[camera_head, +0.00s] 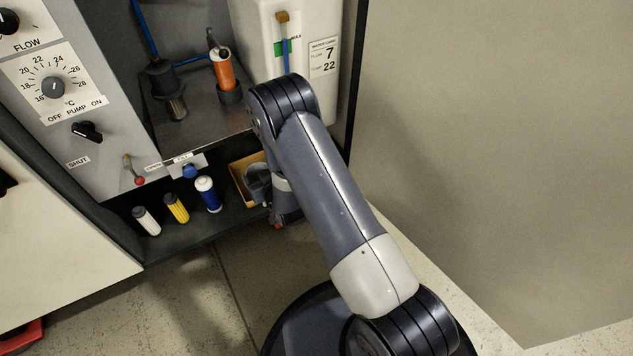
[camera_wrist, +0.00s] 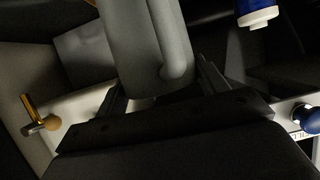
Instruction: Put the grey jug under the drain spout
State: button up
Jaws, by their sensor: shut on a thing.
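The grey jug (camera_head: 257,178) shows low in the cabinet in the head view, at the brown tray and partly hidden by my wrist. In the wrist view the jug (camera_wrist: 142,38) fills the upper middle, its rounded handle end toward my fingers. My gripper (camera_wrist: 162,88) is shut on the jug, with one dark finger on each side.
A brown tray (camera_head: 240,188) is at the jug's left. A blue bottle (camera_head: 208,194), yellow bottle (camera_head: 177,208) and white bottle (camera_head: 147,221) stand further left. A red-tipped lever (camera_head: 134,170) hangs from the panel. The cabinet wall (camera_head: 350,110) bounds the right.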

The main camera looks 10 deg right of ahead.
jog(key=w+d+b, duration=0.2)
jog(key=w+d, duration=0.1)
jog(key=d, duration=0.6)
jog(key=w+d+b, duration=0.1)
jog(key=w+d, duration=0.1)
jog(key=d, duration=0.8)
notch_tip(320, 180, down, 7)
jog(key=b, duration=0.4)
jog(key=shift+w+a, duration=0.2)
jog(key=shift+a, duration=0.05)
jog(key=shift+f, duration=0.15)
jog(key=o, duration=1.4)
jog(key=p+v, duration=0.3)
jog(key=v, duration=0.9)
jog(key=shift+p, duration=0.35)
